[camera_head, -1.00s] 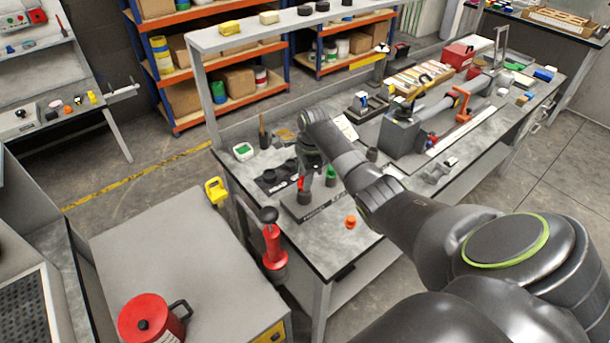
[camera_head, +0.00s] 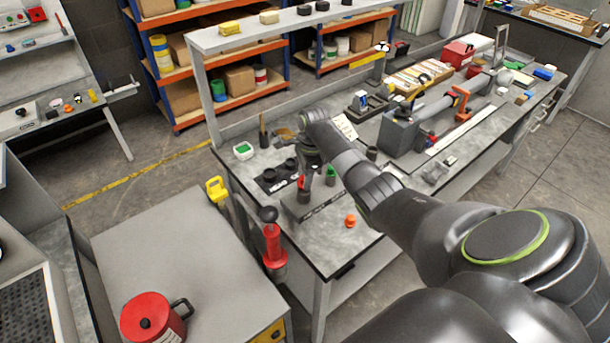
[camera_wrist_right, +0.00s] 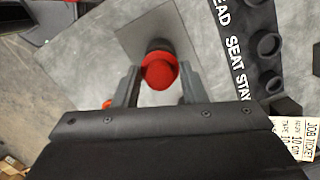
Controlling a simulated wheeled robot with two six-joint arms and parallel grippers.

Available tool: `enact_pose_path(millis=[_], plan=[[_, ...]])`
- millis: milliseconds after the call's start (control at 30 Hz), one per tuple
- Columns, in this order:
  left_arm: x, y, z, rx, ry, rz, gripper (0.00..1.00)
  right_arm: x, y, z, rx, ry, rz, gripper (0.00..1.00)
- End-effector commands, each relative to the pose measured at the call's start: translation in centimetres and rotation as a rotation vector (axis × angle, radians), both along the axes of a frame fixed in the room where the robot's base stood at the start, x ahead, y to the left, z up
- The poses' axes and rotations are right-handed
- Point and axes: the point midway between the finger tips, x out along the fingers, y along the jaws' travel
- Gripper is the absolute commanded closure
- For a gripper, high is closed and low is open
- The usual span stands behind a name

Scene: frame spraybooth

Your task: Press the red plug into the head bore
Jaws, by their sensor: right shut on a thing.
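The red plug (camera_wrist_right: 160,72) sits between the fingers of my right gripper (camera_wrist_right: 160,88) in the right wrist view. The jaws are shut on it. In the head view the right gripper (camera_head: 308,172) is low over the front end of the bench, and the red plug (camera_head: 301,183) shows just above a short dark cylinder (camera_head: 303,196) on a grey block. I cannot tell whether plug and cylinder touch. A head bore cannot be clearly made out. My left gripper is not in view.
A dark rack (camera_wrist_right: 246,45) with black round holders and lettering lies beside the gripper. A green plug (camera_head: 330,171) and an orange piece (camera_head: 350,220) are nearby. A grey tube (camera_head: 440,105) and a grey box (camera_head: 398,136) stand farther back. A job ticket (camera_head: 345,127) lies behind.

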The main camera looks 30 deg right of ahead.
Motion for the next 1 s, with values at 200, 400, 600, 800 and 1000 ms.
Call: enact_pose_path(millis=[200,400,600,800,1000], plan=[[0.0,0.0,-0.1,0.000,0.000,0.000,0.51,0.0,0.0,-0.1,0.000,0.000,0.000,0.84],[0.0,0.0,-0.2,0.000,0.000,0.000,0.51,0.0,0.0,-0.5,0.000,0.000,0.000,0.84],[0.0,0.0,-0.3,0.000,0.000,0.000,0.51,0.0,0.0,-1.0,0.000,0.001,0.000,0.84],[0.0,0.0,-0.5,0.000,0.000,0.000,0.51,0.0,0.0,-1.4,0.000,0.000,0.001,0.84],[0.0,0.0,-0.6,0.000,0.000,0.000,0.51,0.0,0.0,-1.9,0.000,0.000,0.001,0.84]])
